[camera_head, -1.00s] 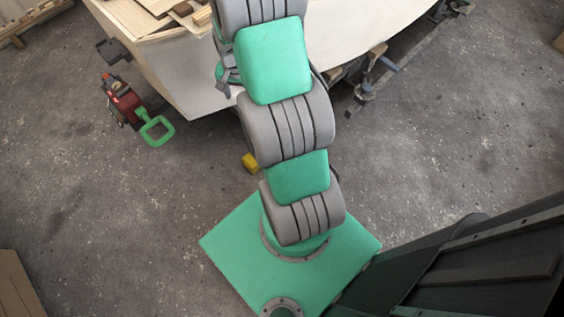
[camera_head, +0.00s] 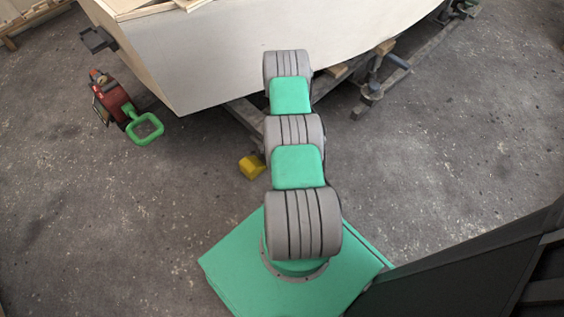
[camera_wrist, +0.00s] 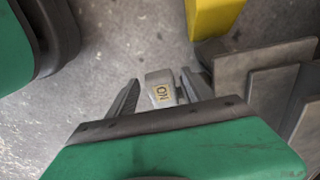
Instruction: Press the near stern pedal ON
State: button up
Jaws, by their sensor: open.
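The pedal (camera_wrist: 160,92) is a small light grey piece with a yellowish "ON" label on its face. In the wrist view it shows between the two fingertips of my gripper (camera_wrist: 158,85). The fingers are spread apart, and I cannot tell whether either touches the pedal. Part of the pedal is hidden behind my gripper body. In the head view my arm hides both the gripper and the pedal.
A yellow block (camera_wrist: 213,17) lies close beyond the pedal; it also shows in the head view (camera_head: 252,167). Grey metal plates (camera_wrist: 262,85) stand at the right. The pale hull (camera_head: 215,55) rests on supports above. A red device with a green handle (camera_head: 118,105) stands left.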

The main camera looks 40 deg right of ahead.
jog(key=shift+f, duration=0.15)
jog(key=shift+c, duration=0.6)
grip_shut()
